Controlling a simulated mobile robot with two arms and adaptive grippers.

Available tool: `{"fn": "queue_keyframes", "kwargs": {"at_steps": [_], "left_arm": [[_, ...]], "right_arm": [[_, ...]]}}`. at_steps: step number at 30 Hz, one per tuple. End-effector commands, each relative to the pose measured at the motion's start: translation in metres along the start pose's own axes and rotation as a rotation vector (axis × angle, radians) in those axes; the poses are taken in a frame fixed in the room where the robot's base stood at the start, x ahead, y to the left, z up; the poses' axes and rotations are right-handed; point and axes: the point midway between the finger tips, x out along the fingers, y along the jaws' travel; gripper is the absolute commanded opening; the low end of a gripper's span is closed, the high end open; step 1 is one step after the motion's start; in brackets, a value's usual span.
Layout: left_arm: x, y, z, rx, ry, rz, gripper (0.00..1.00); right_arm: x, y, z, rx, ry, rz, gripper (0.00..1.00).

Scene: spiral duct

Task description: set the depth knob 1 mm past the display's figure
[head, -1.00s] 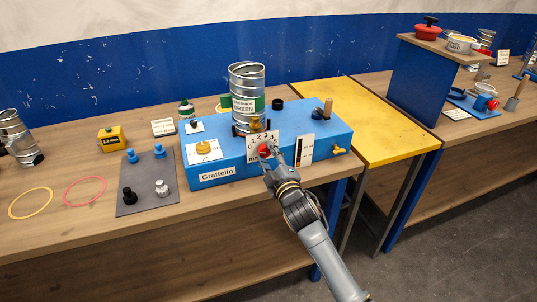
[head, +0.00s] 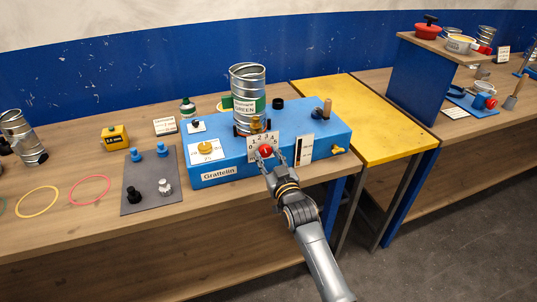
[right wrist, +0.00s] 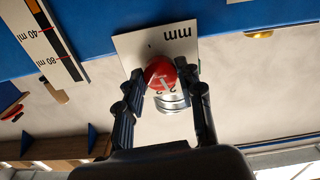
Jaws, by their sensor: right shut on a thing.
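The red depth knob (head: 265,150) sits on a white dial plate (head: 254,144) with numerals and "mm", on the front of the blue Grattelin machine (head: 230,165). My right gripper (head: 275,161) comes from the lower right and is shut on the knob. In the right wrist view the fingers flank the knob (right wrist: 160,75), and the plate appears upside down (right wrist: 150,45). A white line shows on the knob; its exact reading is unclear. The yellow display box (head: 115,138) stands at the left; its figure is too small to read surely. My left gripper is out of view.
A metal duct (head: 247,90) stands on the machine behind the dial. A yellow knob (head: 205,147) and a black-and-white scale (head: 305,149) flank the dial. A grey mat (head: 148,190) with several small knobs lies left. A yellow table (head: 365,115) is right.

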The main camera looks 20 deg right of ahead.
Motion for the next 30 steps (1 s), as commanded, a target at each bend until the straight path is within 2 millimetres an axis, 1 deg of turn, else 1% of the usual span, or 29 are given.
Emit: {"fn": "queue_keyframes", "kwargs": {"at_steps": [6,15,21,30], "left_arm": [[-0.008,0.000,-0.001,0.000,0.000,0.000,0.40],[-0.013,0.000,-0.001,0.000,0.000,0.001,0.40],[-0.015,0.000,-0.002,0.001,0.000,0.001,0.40],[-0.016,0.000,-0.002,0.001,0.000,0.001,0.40]], "right_arm": [[0.000,-0.001,0.000,0.203,-0.004,0.000,0.05],[-0.001,-0.002,0.001,0.422,-0.005,0.000,0.05],[-0.001,-0.002,0.001,0.510,-0.005,0.000,0.05],[-0.001,-0.002,0.002,0.561,-0.005,0.000,0.05]]}}
